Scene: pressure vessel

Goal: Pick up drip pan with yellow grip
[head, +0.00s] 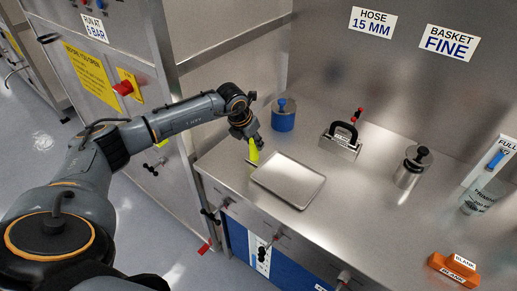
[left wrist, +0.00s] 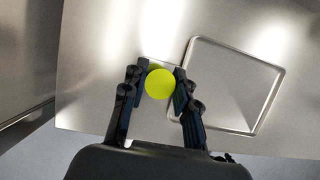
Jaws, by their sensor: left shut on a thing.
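The drip pan (head: 290,181) is a shallow, square, shiny metal tray on the steel bench, near its front left edge. Its yellow grip (head: 254,152) stands upright at the pan's left corner. My left gripper (head: 252,141) is above that corner, its fingers around the grip. In the left wrist view the pan (left wrist: 238,85) lies to the right. The round top of the yellow grip (left wrist: 160,84) shows between the two fingertips of my left gripper (left wrist: 160,82), which is shut on it. The pan looks flat on the bench. My right gripper is not in view.
A blue canister (head: 284,116) stands behind the gripper. A black-handled metal block (head: 341,140), a metal pot (head: 412,167) and orange blanks (head: 455,268) stand farther right. The bench (head: 345,215) is clear right of the pan. Valve handles (head: 224,205) stick out below its front edge.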

